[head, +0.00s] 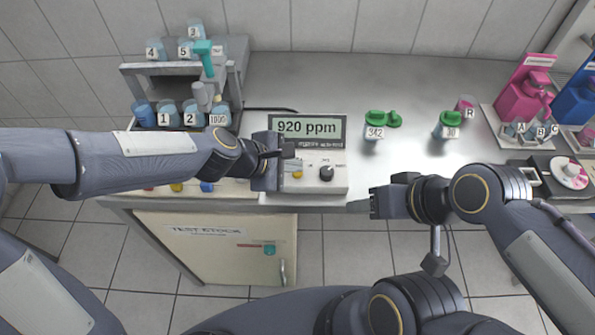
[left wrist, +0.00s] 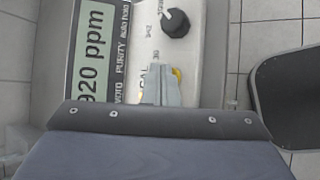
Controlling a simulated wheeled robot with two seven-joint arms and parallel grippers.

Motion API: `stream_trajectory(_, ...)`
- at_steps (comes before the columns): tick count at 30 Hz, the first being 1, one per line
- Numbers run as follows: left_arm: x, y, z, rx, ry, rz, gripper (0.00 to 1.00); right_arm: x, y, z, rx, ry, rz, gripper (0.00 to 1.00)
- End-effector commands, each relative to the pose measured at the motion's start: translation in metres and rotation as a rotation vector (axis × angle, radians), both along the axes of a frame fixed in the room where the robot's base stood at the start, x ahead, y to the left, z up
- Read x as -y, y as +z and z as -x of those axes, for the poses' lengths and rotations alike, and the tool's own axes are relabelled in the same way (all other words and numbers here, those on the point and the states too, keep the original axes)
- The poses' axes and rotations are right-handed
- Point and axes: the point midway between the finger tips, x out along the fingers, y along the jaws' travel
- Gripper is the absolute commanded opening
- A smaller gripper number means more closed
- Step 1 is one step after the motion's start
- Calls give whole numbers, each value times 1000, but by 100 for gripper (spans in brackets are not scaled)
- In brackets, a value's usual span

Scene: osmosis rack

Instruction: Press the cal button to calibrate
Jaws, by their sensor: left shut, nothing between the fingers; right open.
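The meter (head: 337,187) stands on the counter with its display (head: 307,127) reading 920 ppm. The yellow cal button (head: 297,175) is on its front panel, left of a black knob (head: 326,173). My left gripper (head: 289,165) is shut and empty, right at the button in the picture. I cannot tell whether it touches. My right gripper (head: 358,205) is open and empty by the counter's front edge, right of the meter.
Green-lidded cups (head: 375,132) stand right of the meter. A pink bottle (head: 525,98) and a small black scale-like device (head: 560,172) are further right. The counter's middle (head: 420,95) is clear.

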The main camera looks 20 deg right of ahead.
Motion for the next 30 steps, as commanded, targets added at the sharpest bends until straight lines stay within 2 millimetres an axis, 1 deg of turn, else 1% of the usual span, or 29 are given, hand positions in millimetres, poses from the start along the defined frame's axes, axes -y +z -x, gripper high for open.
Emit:
stream_trajectory(8,0,0,0,0,0,0,0,0,0,0,0,0,0,50)
stream_trajectory(30,0,-9,0,0,0,0,0,0,-8,0,0,0,0,50)
